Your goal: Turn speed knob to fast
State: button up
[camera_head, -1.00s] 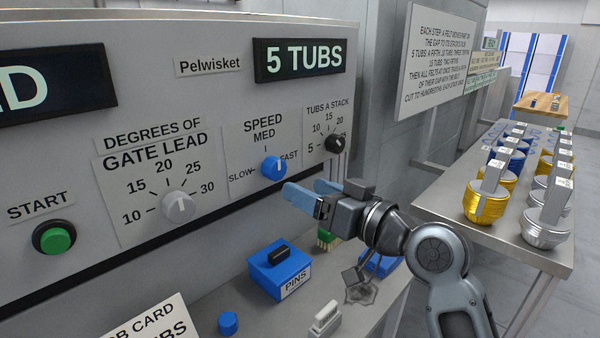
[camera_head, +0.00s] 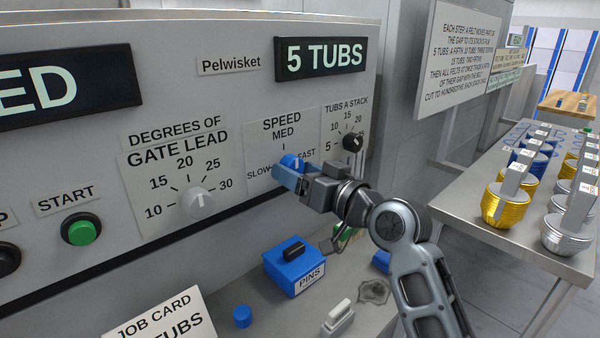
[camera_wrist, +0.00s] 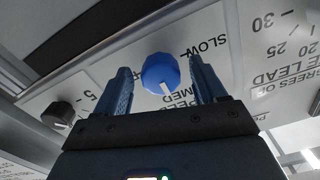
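The blue speed knob (camera_head: 292,160) is on the panel's speed plate (camera_head: 283,124), marked SLOW, MED and FAST. In the wrist view the knob (camera_wrist: 160,72) has a white pointer line turned toward MED. My gripper (camera_head: 288,172) is at the knob, partly covering it in the head view. In the wrist view my gripper's blue fingers (camera_wrist: 159,78) are apart, one on each side of the knob, with a visible gap on both sides.
The gate lead knob (camera_head: 197,201) is left of the speed knob; the black tubs knob (camera_head: 352,142) is close on the right. The green start button (camera_head: 81,230) is further left. Below are a blue pins box (camera_head: 293,268) and a job card (camera_head: 155,318).

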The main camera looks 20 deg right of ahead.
jog(key=c, duration=1)
jog(key=shift+c, duration=0.2)
jog(key=shift+m, duration=0.3)
jog(key=m+p, duration=0.3)
jog(key=shift+a+r+m, duration=0.1)
jog(key=shift+r+m, duration=0.1)
jog(key=shift+m, duration=0.1)
jog(key=m+p, duration=0.4)
jog(key=m, duration=0.1)
jog(key=m+p, duration=0.4)
jog(key=m, duration=0.1)
jog(key=shift+r, duration=0.1)
jog(key=shift+m+p, duration=1.2)
jog(key=shift+m, duration=0.6)
